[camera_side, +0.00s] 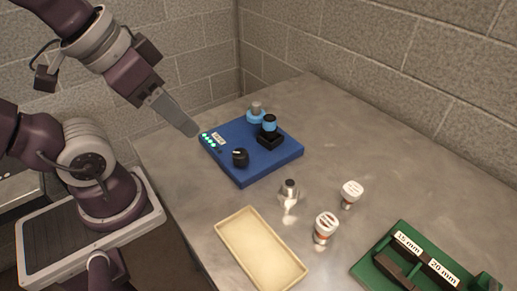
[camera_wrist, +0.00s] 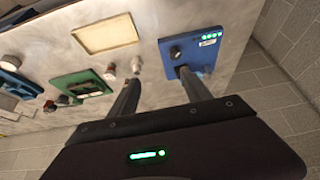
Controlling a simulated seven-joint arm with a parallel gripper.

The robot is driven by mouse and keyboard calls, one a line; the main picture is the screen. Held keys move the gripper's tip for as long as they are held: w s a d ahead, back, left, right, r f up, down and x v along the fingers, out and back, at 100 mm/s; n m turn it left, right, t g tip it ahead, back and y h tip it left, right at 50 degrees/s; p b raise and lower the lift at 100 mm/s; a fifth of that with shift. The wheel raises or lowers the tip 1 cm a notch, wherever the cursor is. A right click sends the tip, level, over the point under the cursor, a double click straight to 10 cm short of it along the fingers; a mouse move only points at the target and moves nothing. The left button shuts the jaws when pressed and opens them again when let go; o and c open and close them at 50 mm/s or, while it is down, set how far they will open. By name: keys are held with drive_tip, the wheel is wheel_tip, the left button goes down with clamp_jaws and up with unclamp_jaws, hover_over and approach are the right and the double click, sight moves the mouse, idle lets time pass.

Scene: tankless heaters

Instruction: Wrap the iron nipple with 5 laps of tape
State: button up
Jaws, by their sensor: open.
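A blue taping board (camera_side: 225,165) lies at the back left of the bench, with a row of lit green lights (camera_side: 208,140), a label and a black knob (camera_side: 240,157). On it a black block (camera_side: 270,140) carries an upright piece with a blue band (camera_side: 269,122). Behind stands a grey piece with a light blue base (camera_side: 256,112). I cannot tell for sure which piece is the iron nipple. A small silver fitting (camera_side: 289,188) stands on the bench. My gripper (camera_side: 190,130) is open and empty by the board's left edge; its fingers (camera_wrist: 160,77) show apart in the wrist view.
A cream tray (camera_side: 229,216) lies in front, with two white-topped pieces (camera_side: 326,225) (camera_side: 351,190) to its right. A green holder (camera_side: 401,226) labelled 15 mm and 20 mm is at the front right. Block walls stand behind. The bench's back right is clear.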

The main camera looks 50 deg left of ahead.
drive_tip(key=n+g, duration=0.6)
hover_over(240, 153)
wheel_tip(240, 153, down, 13)
drive_tip(key=shift+f, duration=0.2)
wheel_tip(240, 153, down, 6)
drive_tip(key=shift+r, duration=0.1)
drive_tip(key=shift+f, duration=0.45)
